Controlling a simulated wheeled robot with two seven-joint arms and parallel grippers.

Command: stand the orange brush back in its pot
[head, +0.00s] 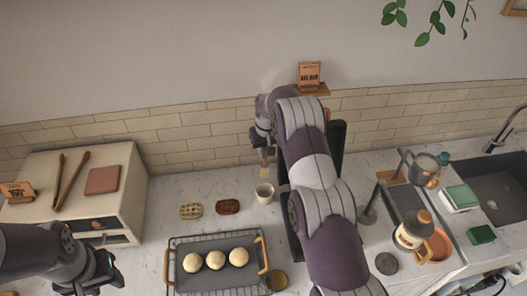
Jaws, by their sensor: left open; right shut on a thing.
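My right gripper (266,148) is at the back of the counter, pointing down, and is shut on a thin tan-orange piece. This looks like the brush (264,158), mostly hidden by the gripper and wrist. A small white pot (264,195) stands on the counter just below the gripper in the picture. The brush's lower end appears above or behind the pot's rim; I cannot tell whether it touches. My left gripper (108,279) is open and empty at the lower left, far from the pot.
A wire-edged tray (183,291) with three pale buns lies in front of the pot. A cream oven (130,190) with tongs on top stands at left. A coffee pot (411,235) and sink (497,190) are at right.

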